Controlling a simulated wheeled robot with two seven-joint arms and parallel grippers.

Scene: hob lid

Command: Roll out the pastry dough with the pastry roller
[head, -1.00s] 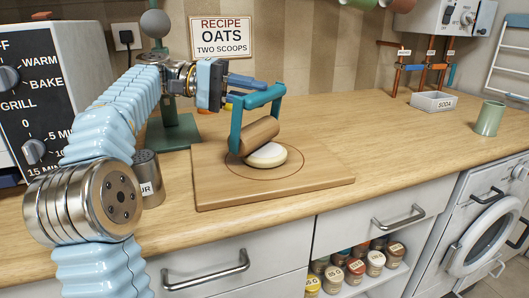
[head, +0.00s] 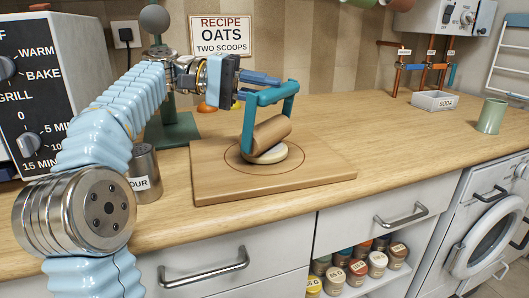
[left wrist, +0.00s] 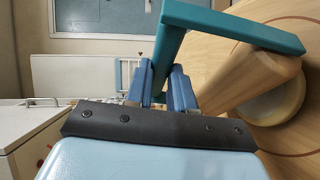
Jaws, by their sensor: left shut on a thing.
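The pastry roller has a teal frame (head: 270,96) and a brown wooden cylinder (head: 271,135). My left gripper (head: 262,82) is shut on the teal frame's top bar. In the left wrist view the blue fingers (left wrist: 165,88) close around the frame, with the cylinder (left wrist: 250,80) beyond them. The pale, round dough (head: 270,155) lies inside the circle marked on the wooden board (head: 215,187). The roller's cylinder rests on or just over the dough and hides its back part; I cannot tell whether they touch. My right gripper is not in view.
A flour tin (head: 145,175) stands left of the board, close to my left arm. A soda box (head: 433,101) and a green cup (head: 491,117) stand farther right. The counter (head: 380,130) right of the board is clear.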

